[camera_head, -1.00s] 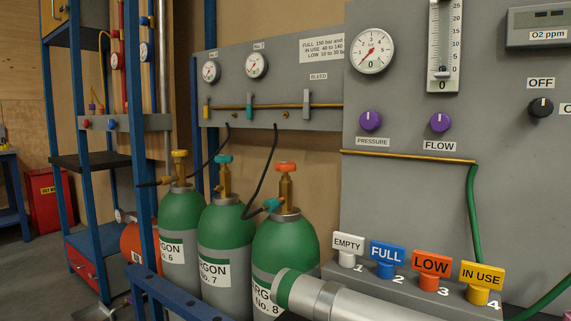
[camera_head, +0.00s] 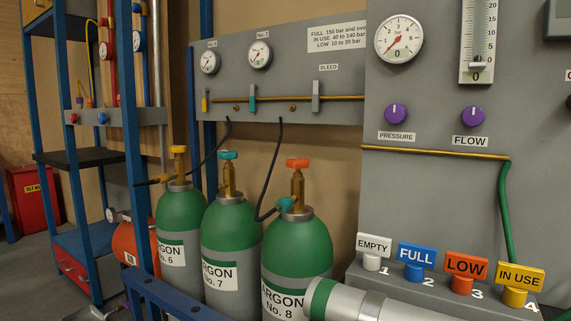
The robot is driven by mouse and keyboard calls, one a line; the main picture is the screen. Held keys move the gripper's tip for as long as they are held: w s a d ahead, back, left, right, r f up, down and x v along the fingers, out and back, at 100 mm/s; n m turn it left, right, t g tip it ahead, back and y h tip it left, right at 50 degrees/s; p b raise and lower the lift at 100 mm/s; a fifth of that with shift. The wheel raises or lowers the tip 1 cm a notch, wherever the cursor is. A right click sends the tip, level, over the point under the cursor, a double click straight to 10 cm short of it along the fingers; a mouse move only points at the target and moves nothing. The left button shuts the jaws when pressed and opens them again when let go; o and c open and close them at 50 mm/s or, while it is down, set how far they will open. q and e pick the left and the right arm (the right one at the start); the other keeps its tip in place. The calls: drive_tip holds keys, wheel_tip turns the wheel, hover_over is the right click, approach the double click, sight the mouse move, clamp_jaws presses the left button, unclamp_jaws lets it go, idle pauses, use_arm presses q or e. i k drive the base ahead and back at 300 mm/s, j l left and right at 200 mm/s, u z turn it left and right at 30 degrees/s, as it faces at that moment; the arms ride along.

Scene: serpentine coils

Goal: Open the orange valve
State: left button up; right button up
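The orange valve (camera_head: 298,163) is a flat knob on the brass stem on top of the green cylinder marked Argon No. 8 (camera_head: 297,245). A teal connector (camera_head: 287,205) sits beside that brass stem, at its left. A black hose (camera_head: 274,170) runs from the grey panel down to it. Neither of my grippers is in the camera_head view, and nothing touches the orange valve. How far the valve is turned cannot be told.
Cylinders No. 7 (camera_head: 229,236) with a teal knob and No. 6 (camera_head: 180,220) with a yellow knob stand to the left. A tag rack (camera_head: 398,285) is at lower right.

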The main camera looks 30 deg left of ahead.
sight(298, 163)
drive_tip(key=j+z, duration=0.15)
drive_tip(key=j, duration=2.15)
drive_tip(key=i, duration=0.05)
